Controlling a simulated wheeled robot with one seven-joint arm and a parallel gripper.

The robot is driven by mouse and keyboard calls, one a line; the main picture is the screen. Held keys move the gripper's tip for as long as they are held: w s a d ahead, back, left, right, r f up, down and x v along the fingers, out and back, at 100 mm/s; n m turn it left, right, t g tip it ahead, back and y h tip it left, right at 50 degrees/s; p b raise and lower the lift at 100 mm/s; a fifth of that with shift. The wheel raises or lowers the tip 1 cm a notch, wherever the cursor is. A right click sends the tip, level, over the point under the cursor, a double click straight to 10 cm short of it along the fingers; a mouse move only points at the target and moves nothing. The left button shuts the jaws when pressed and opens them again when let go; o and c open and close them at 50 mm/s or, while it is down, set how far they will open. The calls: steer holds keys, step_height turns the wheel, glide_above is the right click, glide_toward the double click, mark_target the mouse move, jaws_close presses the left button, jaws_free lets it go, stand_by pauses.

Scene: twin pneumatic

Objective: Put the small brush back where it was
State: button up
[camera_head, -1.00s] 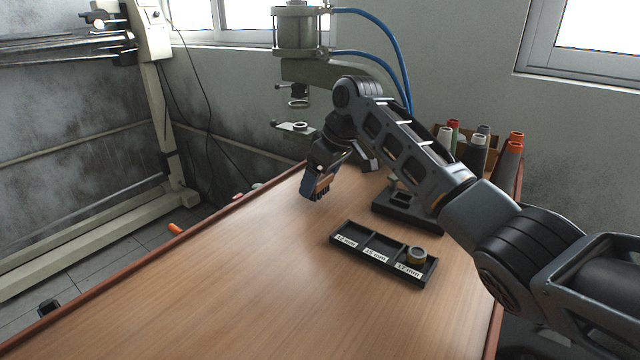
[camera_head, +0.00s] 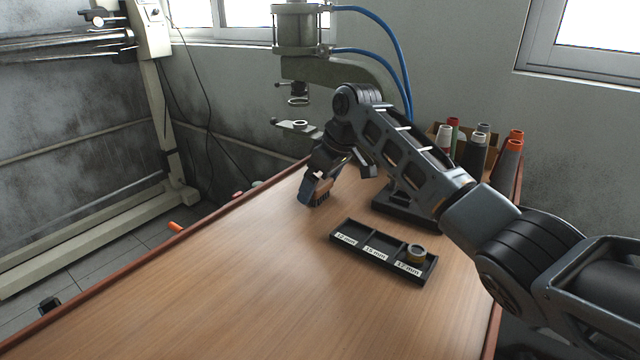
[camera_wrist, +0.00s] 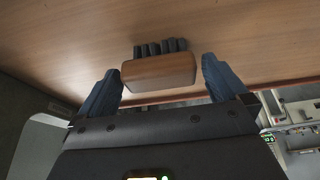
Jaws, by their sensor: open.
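In the wrist view the brush (camera_wrist: 158,73) lies between the two blue fingers of my gripper (camera_wrist: 160,66), with a narrow gap at each side. In the head view the brush (camera_head: 323,192) is at the far left part of the wooden table, bristles down. It is at or just above the tabletop; I cannot tell if the bristles touch. My gripper (camera_head: 316,192) is open around it, its near finger covering part of the block.
A black tray (camera_head: 372,262) with three labelled compartments holds a ring (camera_head: 416,254) in its right one. A black stand (camera_head: 398,203) is partly behind my arm. Several thread cones (camera_head: 478,150) stand at the back right. A press (camera_head: 300,45) rises behind. The table's front left is clear.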

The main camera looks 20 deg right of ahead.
steer(key=v, duration=1.2)
